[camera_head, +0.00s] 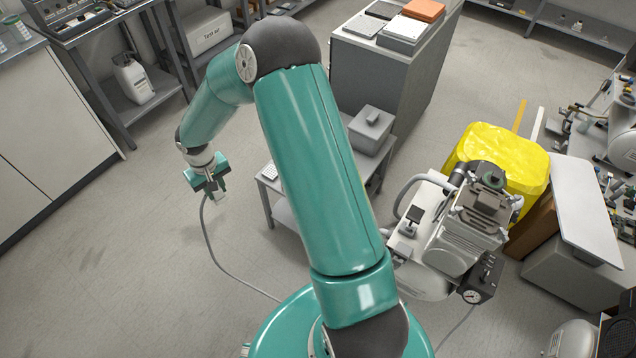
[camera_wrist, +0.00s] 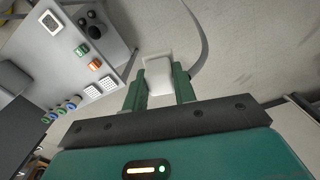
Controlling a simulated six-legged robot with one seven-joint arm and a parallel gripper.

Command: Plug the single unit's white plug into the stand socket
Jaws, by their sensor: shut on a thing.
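My gripper (camera_head: 214,190) hangs at the left in the head view, above open floor and left of a small grey stand (camera_head: 268,190). It is shut on a white plug, which sits between the two green fingers in the wrist view (camera_wrist: 158,74). A grey cable (camera_head: 213,243) drops from the gripper to the floor and runs toward my base. The single compressor unit (camera_head: 450,235), with a gauge on its side, stands at the right.
A grey panel (camera_wrist: 75,65) with switches, knobs and white grilles shows at upper left in the wrist view. A grey cabinet (camera_head: 385,75) stands at the back, a yellow-covered bin (camera_head: 500,150) at right, a white cabinet (camera_head: 45,140) at left. Floor around the gripper is clear.

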